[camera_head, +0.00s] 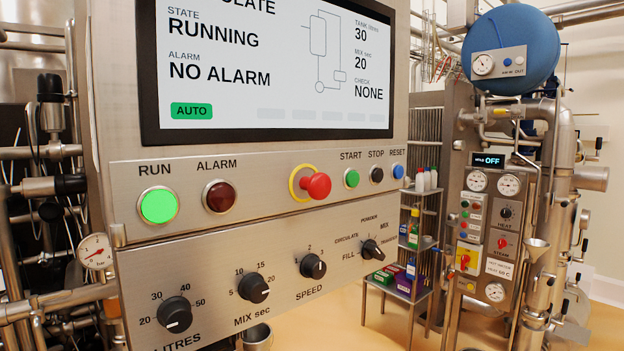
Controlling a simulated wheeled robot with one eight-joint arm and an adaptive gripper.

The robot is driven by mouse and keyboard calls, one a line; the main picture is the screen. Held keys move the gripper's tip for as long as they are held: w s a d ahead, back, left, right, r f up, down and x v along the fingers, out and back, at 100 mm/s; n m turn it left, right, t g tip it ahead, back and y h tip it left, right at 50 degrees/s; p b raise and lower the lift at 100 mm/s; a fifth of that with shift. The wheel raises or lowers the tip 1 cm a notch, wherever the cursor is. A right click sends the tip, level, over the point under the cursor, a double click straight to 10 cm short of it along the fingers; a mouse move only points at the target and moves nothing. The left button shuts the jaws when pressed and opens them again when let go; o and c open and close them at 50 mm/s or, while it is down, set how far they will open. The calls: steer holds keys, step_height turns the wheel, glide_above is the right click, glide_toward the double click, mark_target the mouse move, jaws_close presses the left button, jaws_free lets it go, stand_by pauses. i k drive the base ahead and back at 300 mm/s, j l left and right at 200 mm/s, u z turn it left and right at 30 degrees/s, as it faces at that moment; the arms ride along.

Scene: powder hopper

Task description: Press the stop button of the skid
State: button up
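The skid's steel control panel (270,168) fills the left and middle of the head view. The black stop button (377,174) sits under the label STOP, between the green start button (351,178) and the blue reset button (398,171). The red mushroom emergency button (316,185) on its yellow ring is to their left. The green RUN lamp (158,205) is lit and the red ALARM lamp (219,196) looks dark. The screen (270,75) reads RUNNING, NO ALARM and AUTO. My gripper is not in view.
Black knobs such as LITRES (174,314) and the selector (372,249) stick out below the buttons. A shelf rack (428,240) with bottles and boxes stands behind right. A second panel (493,222), under a blue tank (513,50), is further right. Space before the buttons looks clear.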

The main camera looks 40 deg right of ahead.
mark_target(377, 174)
steer(key=z, duration=1.25)
steer(key=k+j+z, duration=0.55)
steer(key=k, duration=0.3)
